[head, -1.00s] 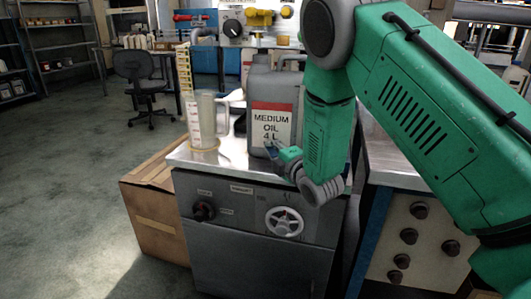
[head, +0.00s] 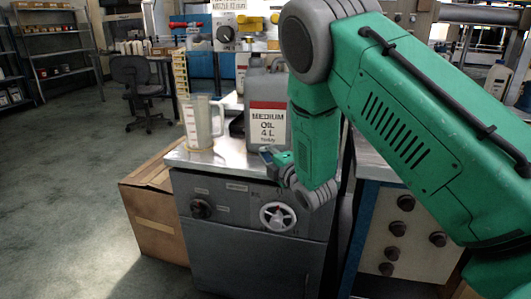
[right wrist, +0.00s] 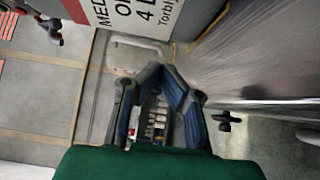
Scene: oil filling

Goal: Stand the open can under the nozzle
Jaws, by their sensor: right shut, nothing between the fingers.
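The can, a grey jug labelled MEDIUM OIL 4 L (head: 268,122), stands upright on the metal cabinet top in the head view. Its red and white label also shows at the top of the right wrist view (right wrist: 138,12). I cannot tell whether its mouth is open. My right gripper (head: 271,156) is shut and empty, low in front of the can near the cabinet's front edge. Its blue-grey fingers show in the right wrist view (right wrist: 158,78). My right arm hides part of the can's right side. I cannot make out the nozzle. My left gripper is out of view.
A clear measuring jug (head: 198,122) stands left of the can on the cabinet top (head: 225,158). A yellow rack-like piece (head: 181,75) rises behind it. A handwheel (head: 277,216) and a knob (head: 201,208) are on the cabinet front. A cardboard box (head: 155,220) stands at left.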

